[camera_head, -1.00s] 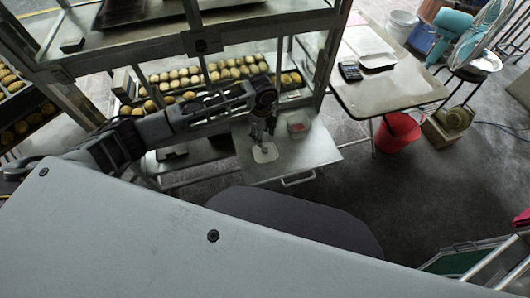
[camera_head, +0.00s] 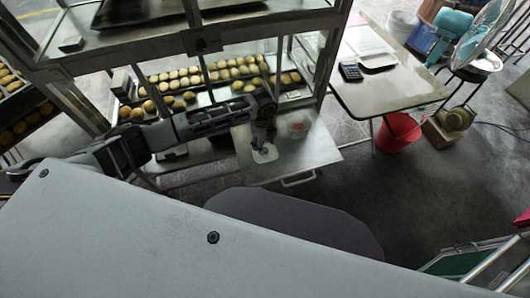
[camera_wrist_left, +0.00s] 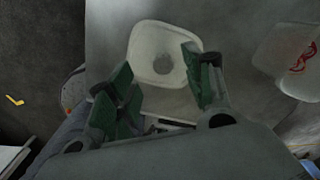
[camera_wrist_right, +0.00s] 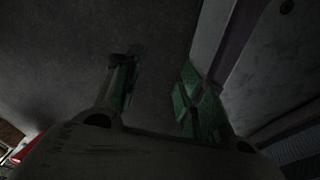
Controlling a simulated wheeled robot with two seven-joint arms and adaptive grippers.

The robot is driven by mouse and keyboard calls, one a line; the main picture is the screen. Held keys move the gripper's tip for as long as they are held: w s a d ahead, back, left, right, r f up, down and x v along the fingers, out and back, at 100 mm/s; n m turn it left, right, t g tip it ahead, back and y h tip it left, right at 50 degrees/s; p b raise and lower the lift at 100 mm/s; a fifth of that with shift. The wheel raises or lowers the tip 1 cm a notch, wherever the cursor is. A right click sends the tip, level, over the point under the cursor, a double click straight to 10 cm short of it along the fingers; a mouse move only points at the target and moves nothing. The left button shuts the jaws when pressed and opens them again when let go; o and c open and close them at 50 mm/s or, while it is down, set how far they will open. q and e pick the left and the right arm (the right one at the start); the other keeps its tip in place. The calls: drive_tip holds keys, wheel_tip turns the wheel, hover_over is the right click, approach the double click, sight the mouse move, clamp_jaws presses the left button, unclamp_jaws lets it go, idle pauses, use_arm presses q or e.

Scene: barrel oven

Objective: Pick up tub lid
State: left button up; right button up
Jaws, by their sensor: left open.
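The tub lid (camera_head: 265,154) is a pale, rounded square lying on the metal shelf tray in the head view. In the left wrist view the lid (camera_wrist_left: 151,42) shows a round recess or hole near its middle. My left gripper (camera_head: 259,148) hangs over the lid, pointing down. In the left wrist view its green-padded fingers (camera_wrist_left: 160,82) are open, with the lid's near part between and beyond them. Whether the fingers touch the lid cannot be told. My right gripper (camera_wrist_right: 157,92) shows only in its wrist view, fingers apart, over dark floor with nothing between them.
A clear tub (camera_head: 298,127) with a red mark stands right of the lid on the metal tray (camera_head: 318,150). Rack posts and shelves with several pastries (camera_head: 205,75) stand behind my left arm. A table (camera_head: 390,90) and a red bucket (camera_head: 398,132) are at the right.

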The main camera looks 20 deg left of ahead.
sight(265, 149)
use_arm(q)
drive_tip(key=f, duration=0.3)
drive_tip(key=shift+d, duration=0.35)
drive_tip(key=shift+f+b, duration=0.3)
drive_tip(key=shift+f, duration=0.45)
use_arm(e)
drive_tip(key=shift+w+a, duration=0.25)
drive_tip(key=shift+w, duration=0.4)
use_arm(q)
drive_tip(key=c, duration=1)
drive_tip(key=shift+o, duration=0.2)
